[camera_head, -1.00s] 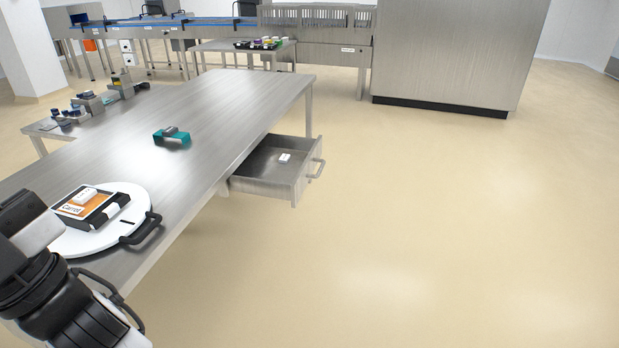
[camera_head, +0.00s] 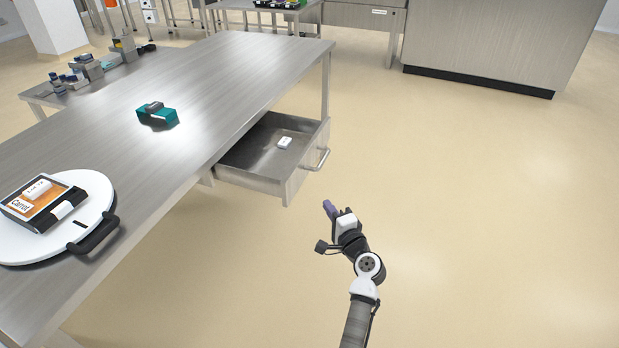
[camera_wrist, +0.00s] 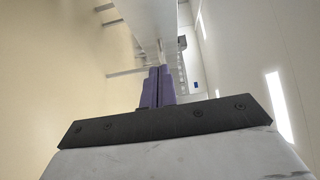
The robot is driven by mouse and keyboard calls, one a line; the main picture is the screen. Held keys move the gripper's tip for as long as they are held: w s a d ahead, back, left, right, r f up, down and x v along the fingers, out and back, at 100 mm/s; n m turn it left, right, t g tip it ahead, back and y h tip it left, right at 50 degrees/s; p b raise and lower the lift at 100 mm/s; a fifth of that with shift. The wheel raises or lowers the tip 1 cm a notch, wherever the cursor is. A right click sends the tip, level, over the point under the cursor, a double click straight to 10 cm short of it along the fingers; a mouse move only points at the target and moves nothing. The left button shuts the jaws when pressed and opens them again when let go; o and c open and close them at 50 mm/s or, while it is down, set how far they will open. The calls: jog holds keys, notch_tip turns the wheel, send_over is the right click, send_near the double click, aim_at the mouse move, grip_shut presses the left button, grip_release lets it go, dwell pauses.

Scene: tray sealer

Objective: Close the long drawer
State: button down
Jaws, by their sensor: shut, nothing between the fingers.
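The long drawer (camera_head: 248,184) stands pulled out from under the steel table, on its right side. Its bar handle (camera_head: 320,160) is on the drawer's right-hand end. A small white item (camera_head: 285,142) lies inside the drawer. My gripper (camera_head: 328,208) is over the floor, in the picture just below the drawer's handle and apart from it. Its purple fingers are shut and empty in the wrist view (camera_wrist: 158,86). The wrist view looks along steel surfaces, and I cannot tell which of them is the drawer.
The steel table (camera_head: 215,85) carries a white round board (camera_head: 22,250) with a black handle and a carrot-labelled tray (camera_head: 45,208). A teal device (camera_head: 157,115) stands farther back. A large steel cabinet (camera_head: 490,40) is behind. The floor (camera_head: 480,220) on the right is clear.

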jog(key=p, duration=0.2)
send_near(299, 177)
jog(key=w, duration=0.4)
jog(key=shift+w+a+r+p, duration=0.1)
jog(key=shift+w+a+p, duration=0.05)
jog(key=shift+a+p, duration=0.25)
jog(key=shift+w+a+r+p, duration=0.1)
jog(key=shift+w+a+p, duration=0.15)
jog(key=shift+a, duration=0.2)
jog(key=shift+w+a+f, duration=0.15)
jog(key=shift+a, duration=0.35)
